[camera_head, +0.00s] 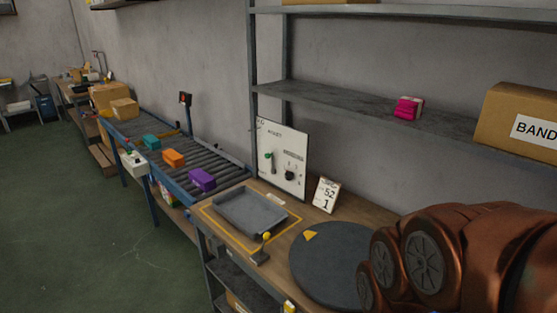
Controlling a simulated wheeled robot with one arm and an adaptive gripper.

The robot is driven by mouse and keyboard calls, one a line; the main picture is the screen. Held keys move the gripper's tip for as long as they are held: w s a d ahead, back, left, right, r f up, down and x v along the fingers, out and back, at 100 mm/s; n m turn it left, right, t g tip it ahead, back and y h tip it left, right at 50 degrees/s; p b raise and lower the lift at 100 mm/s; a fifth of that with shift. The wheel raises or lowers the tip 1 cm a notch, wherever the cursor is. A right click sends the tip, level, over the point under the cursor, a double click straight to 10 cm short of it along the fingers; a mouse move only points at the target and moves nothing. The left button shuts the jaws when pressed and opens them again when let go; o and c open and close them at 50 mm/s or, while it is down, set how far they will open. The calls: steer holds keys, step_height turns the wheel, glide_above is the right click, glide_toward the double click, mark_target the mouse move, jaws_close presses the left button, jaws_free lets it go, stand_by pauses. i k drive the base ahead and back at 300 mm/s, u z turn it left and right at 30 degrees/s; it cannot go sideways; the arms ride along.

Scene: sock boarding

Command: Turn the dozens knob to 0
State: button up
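A white panel (283,150) stands upright at the back of the workbench, leaning near the wall. On its right side is a small dark knob (290,176) with a label above it and small marks around it. The marks are too small to read, so I cannot tell where the knob points. A green-tipped lever (268,157) sits on the panel's left side. My arm's copper-coloured links fill the lower right, apart from the panel. My gripper is not in view.
A small card (326,194) showing "52" and "1" stands right of the panel. A conveyor (222,171) with coloured bundles runs left. A shelf (350,105) overhangs the bench's back.

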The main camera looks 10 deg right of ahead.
mark_target(288, 176)
steer(key=z, duration=0.05)
steer(key=k, duration=0.55)
steer(key=u, duration=1)
steer(key=i, duration=1.65)
steer(key=z, duration=0.75)
